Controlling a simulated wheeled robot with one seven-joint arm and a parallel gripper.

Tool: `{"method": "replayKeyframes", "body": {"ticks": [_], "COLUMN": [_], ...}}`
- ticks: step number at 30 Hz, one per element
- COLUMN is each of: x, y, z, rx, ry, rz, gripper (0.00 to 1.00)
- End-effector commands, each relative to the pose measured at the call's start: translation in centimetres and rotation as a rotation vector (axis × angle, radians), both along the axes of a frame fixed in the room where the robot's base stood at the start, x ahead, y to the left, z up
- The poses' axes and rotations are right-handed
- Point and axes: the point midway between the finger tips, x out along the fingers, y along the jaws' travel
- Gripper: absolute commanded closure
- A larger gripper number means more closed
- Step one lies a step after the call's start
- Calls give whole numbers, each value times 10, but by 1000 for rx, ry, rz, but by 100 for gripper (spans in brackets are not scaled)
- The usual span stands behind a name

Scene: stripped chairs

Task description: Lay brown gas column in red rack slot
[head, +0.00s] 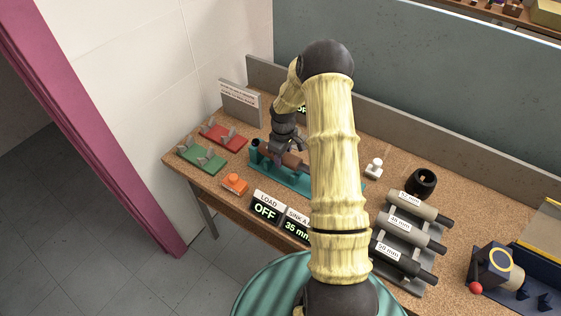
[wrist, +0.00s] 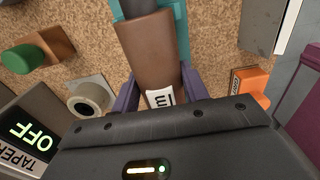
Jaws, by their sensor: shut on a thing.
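The brown gas column (head: 293,160) lies roughly level at the teal fixture (head: 296,184). My gripper (head: 287,146) reaches down over it from above. In the wrist view the brown column (wrist: 148,55) runs between my two purple fingers, and my gripper (wrist: 158,84) is shut on it. A white label shows on the column near my palm, and a darker, thinner part shows at the far end. I cannot tell whether the column still touches the fixture. The red rack (head: 223,137) is at the back left of the bench, with grey upright holders and no column on it.
A green rack (head: 202,158) stands in front of the red one. An orange button (head: 235,184) and a display reading OFF (head: 266,207) are near the front edge. Labelled columns lie on a grey rack (head: 405,286) at right. A sign board (head: 240,103) stands behind the red rack.

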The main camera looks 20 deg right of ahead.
Motion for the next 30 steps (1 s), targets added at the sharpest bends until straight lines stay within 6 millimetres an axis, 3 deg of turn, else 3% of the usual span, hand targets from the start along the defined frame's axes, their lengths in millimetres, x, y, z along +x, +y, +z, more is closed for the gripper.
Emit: {"method": "replayKeyframes", "body": {"ticks": [12,30], "x": [2,1], "y": [-1,0], "z": [70,78], "rx": [-1,-1], "ry": [-7,-4], "rz": [-2,-1], "gripper": [100,100]}}
